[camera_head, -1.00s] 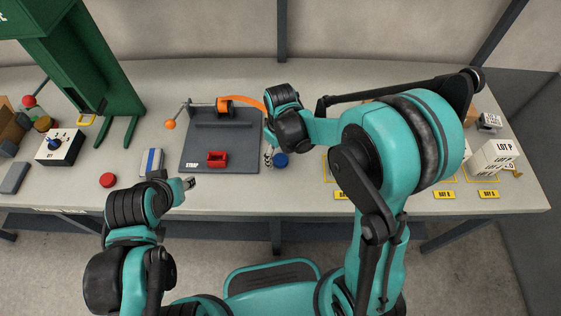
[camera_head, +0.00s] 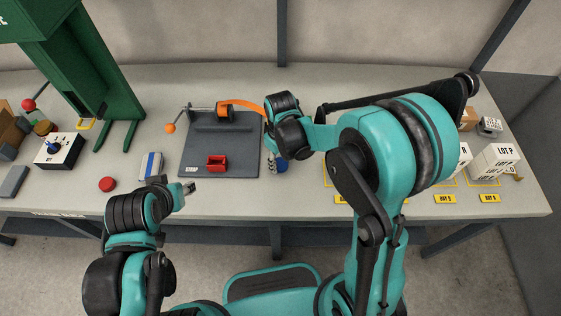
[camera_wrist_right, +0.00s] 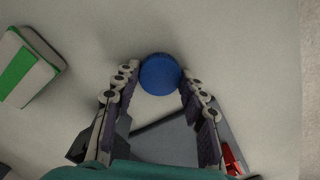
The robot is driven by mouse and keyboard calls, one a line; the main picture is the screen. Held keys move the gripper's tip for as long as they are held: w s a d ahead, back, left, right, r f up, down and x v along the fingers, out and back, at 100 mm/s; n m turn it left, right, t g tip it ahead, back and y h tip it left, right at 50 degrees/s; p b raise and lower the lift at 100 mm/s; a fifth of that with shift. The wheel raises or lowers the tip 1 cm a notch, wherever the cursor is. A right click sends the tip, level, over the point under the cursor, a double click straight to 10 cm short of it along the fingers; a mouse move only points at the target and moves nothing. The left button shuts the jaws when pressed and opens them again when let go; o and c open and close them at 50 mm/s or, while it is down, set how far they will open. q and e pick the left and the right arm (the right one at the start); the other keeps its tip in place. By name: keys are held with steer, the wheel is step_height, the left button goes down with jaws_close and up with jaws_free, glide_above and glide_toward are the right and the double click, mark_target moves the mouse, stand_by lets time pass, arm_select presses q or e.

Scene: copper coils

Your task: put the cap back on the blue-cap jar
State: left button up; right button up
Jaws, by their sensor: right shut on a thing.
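The round blue cap (camera_wrist_right: 160,73) sits between the fingertips of my right gripper (camera_wrist_right: 158,80) in the right wrist view, and the gripper is shut on it. In the head view the cap (camera_head: 282,167) shows just right of the dark mat, with the right gripper's fingers (camera_head: 273,163) at its left side. What is under the cap is hidden, so I cannot tell whether a jar body is below it. My left gripper (camera_head: 188,187) is over the front edge of the table, away from the cap. Its jaws are too small to judge.
A blue-and-white block (camera_head: 151,166) and a red disc (camera_head: 107,184) lie left. Labelled boxes (camera_head: 495,157) stand right. A green-and-white block (camera_wrist_right: 25,65) lies near the cap.

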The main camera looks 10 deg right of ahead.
mark_target(280, 163)
steer(key=shift+r+p, duration=0.3)
steer(key=shift+r, duration=0.35)
step_height(280, 163, up, 3)
steer(key=shift+f+p, duration=0.1)
steer(key=shift+p, duration=0.6)
steer(key=s+r+p, duration=0.3)
steer(key=s+r, duration=0.4)
steer(key=s, duration=0.4)
steer(key=shift+s+p, duration=0.35)
steer(key=shift+p, duration=0.05)
steer(key=shift+f, duration=0.1)
